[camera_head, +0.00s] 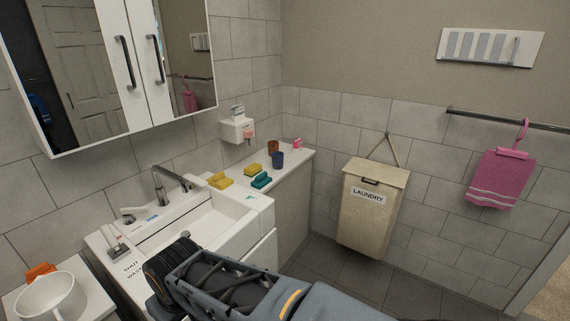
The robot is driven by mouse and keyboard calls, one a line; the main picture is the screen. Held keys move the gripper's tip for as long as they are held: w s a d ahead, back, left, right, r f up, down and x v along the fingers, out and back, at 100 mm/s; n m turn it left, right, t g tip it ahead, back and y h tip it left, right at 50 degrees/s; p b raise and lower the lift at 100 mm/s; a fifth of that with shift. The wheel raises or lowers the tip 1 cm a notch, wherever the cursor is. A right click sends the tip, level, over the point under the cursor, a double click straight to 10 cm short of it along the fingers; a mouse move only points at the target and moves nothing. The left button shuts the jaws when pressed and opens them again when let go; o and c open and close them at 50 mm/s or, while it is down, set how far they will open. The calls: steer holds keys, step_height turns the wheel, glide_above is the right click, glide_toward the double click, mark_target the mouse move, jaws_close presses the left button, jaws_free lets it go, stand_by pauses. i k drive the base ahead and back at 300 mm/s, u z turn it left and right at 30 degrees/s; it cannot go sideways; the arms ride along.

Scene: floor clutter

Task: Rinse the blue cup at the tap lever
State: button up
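The blue cup (278,160) stands upright on the white counter right of the basin, with a brown cup (272,147) just behind it. The grey tap (168,184) rises at the back of the white basin (225,232), its spout over the bowl. A small grey lever-like part (128,214) sits left of the tap. A grey and white lever-like fitting (117,243) is on the left rim beside black lettering that reads SHUT and WASTE. I cannot tell for sure which is the tap lever. My arm crosses the bottom, hiding the basin's front. My gripper's fingers are not seen.
Yellow and teal sponges (261,180) lie between the basin and the blue cup. A pink item (297,143) is behind the cups. A wall dispenser (237,128) hangs above. A laundry hamper (370,212) hangs on the right.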

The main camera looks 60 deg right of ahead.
mark_target(198, 180)
steer(key=z, duration=2.9)
steer(key=k, duration=0.85)
steer(key=u, duration=1)
steer(key=i, duration=1)
steer(key=z, duration=1.75)
steer(key=i, duration=1.05)
